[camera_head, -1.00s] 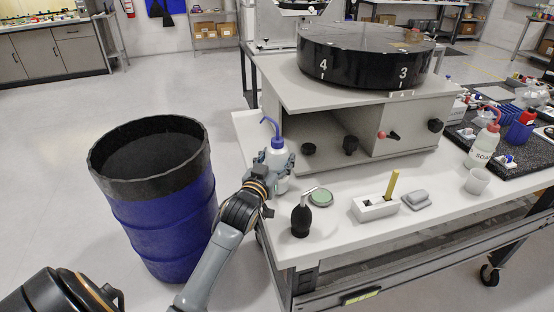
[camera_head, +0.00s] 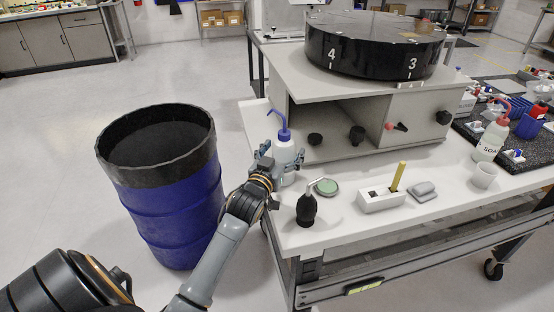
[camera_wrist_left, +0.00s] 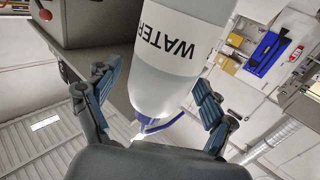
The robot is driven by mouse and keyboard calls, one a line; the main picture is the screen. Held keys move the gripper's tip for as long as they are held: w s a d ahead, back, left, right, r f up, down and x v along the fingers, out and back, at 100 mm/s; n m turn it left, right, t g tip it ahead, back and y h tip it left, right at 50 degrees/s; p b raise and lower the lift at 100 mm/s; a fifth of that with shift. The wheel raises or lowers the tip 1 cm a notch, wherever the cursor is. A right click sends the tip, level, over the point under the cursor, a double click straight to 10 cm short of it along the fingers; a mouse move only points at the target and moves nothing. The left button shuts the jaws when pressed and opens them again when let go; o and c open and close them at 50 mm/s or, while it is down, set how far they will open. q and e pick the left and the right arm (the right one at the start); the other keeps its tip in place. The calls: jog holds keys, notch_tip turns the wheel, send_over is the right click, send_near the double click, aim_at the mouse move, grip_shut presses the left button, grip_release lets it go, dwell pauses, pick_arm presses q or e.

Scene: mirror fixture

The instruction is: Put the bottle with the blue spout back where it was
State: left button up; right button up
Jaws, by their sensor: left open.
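The white bottle with the blue spout (camera_head: 285,149) stands upright on the white table, near its left edge and in front of the grey box fixture. My left gripper (camera_head: 281,158) is at the bottle, with its fingers spread on either side of it. In the left wrist view the bottle (camera_wrist_left: 174,62), labelled WATER, appears upside down between the open fingers (camera_wrist_left: 155,100), with visible gaps on both sides. Its base is out of that view. My right gripper is not in view.
A black squeeze bulb (camera_head: 306,208), a green-topped round dish (camera_head: 326,187), a white block holder (camera_head: 381,200) and a grey lump (camera_head: 422,191) stand to the right. A blue barrel (camera_head: 165,205) is left of the table.

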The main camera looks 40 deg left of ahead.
pick_arm(q)
jog(key=b+v, duration=0.1)
jog(key=v, duration=1)
jog(key=shift+s+b, duration=0.3)
jog(key=shift+s, duration=0.05)
jog(key=shift+d, duration=0.1)
